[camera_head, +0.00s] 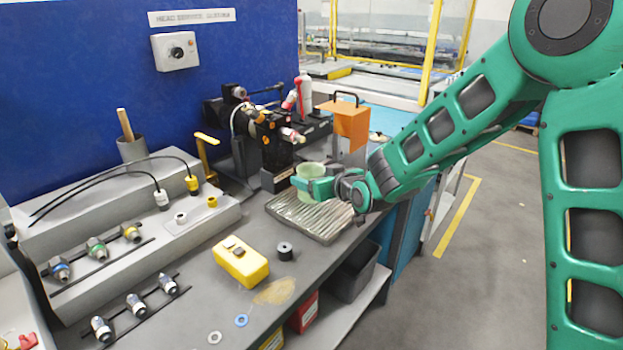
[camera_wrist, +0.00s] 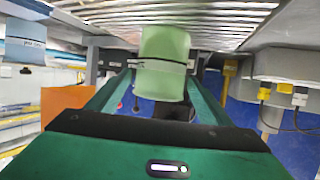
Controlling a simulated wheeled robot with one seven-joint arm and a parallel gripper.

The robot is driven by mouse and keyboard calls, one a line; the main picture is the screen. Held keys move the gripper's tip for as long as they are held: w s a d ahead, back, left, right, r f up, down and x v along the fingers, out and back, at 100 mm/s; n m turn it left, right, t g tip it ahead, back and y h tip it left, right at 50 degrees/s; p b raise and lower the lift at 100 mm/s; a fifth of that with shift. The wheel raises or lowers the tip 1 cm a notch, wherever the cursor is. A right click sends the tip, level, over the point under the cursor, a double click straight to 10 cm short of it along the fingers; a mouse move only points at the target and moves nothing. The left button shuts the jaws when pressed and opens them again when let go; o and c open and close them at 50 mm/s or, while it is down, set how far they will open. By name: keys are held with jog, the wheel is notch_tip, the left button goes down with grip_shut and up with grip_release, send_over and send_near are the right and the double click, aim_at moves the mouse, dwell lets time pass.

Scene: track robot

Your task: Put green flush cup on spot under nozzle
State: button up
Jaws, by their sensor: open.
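The pale green flush cup (camera_head: 309,171) is upright at the back part of a ribbed metal tray (camera_head: 305,220), beside the black machine. In the wrist view, which is upside down, the cup (camera_wrist: 165,50) is between my two fingers and its base meets the ribbed tray (camera_wrist: 225,18). My gripper (camera_head: 318,187) is around the cup with its jaws open; it also shows in the wrist view (camera_wrist: 160,78). The black machine (camera_head: 270,150) with its nozzle head (camera_head: 290,135) stands just behind the cup. The spot under the nozzle is not clearly distinguishable.
An orange block with a handle (camera_head: 350,122) stands right of the machine, close to my arm. A yellow box (camera_head: 241,261) and a small black cylinder (camera_head: 285,251) lie on the bench in front. Fittings and cables occupy the left. The blue wall (camera_head: 100,70) is behind.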

jog(key=v, duration=1)
jog(key=s+d+f+m+g+h, duration=0.1)
jog(key=s+d+m+g+h, duration=0.3)
jog(key=d, duration=1)
jog(key=s+d+f+m+g+h, duration=0.1)
jog(key=s+d+f+h, duration=0.15)
jog(key=s+d, duration=0.7)
jog(key=s+d+m+g, duration=0.2)
jog(key=s+d, duration=0.2)
jog(key=s, duration=0.3)
jog(key=s+d+m+g, duration=0.3)
jog(key=s+d, duration=0.2)
jog(key=s, duration=0.3)
jog(key=s+d+r+m+g, duration=0.1)
jog(key=s+d, duration=0.3)
jog(key=s, duration=0.4)
jog(key=shift+s+d+m+g, duration=0.15)
jog(key=shift+d+m+g, duration=0.1)
jog(key=shift+m+g, duration=0.45)
